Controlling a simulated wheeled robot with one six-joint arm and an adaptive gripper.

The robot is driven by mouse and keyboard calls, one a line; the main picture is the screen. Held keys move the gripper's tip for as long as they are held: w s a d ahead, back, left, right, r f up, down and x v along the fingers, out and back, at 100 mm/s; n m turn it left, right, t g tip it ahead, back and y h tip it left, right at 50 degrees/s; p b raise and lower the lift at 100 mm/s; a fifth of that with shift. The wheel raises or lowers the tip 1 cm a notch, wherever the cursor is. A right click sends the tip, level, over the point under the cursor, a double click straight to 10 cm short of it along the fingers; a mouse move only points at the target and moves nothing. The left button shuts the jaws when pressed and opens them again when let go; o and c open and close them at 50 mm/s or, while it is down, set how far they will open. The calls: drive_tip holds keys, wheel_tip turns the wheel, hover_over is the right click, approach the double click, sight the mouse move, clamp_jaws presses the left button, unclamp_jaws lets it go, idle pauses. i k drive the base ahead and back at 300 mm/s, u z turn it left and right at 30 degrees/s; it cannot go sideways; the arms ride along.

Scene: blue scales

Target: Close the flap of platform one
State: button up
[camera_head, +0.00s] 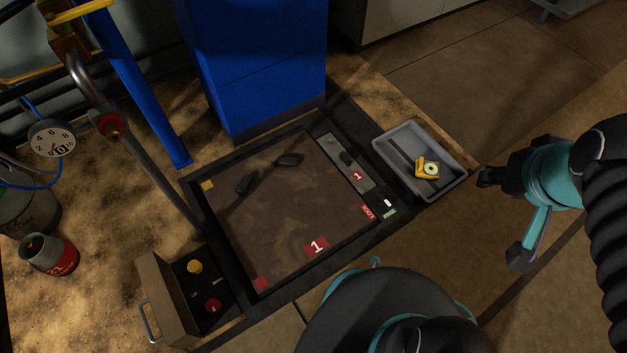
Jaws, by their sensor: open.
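Platform one (270,205) is a brown floor plate in a dark frame, with a red "1" label near its front. At its lower left corner is a dark control recess (207,315) holding a yellow knob and a red button. The brown flap (160,295) of this recess stands open, raised on the left side, with a metal handle (147,322) on its outer face. My gripper (501,217) is at the right, teal and black, open and empty. It is far from the flap, with the platform and tray between them.
A grey tray (455,178) with a yellow tape holder (420,172) lies right of the platform. A blue cabinet (255,60) stands behind. A pipe and blue post (140,85) rise at left, near a red-labelled canister (50,255).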

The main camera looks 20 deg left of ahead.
sight(178, 327)
drive_tip(key=z, duration=0.45)
drive_tip(key=k, duration=1.45)
drive_tip(key=u, duration=2.3)
drive_tip(key=i, duration=0.5)
drive_tip(key=u, duration=1.25)
drive_tip(key=k, duration=0.8)
drive_tip(key=z, duration=1.2)
drive_tip(key=i, duration=0.3)
drive_tip(key=z, duration=0.05)
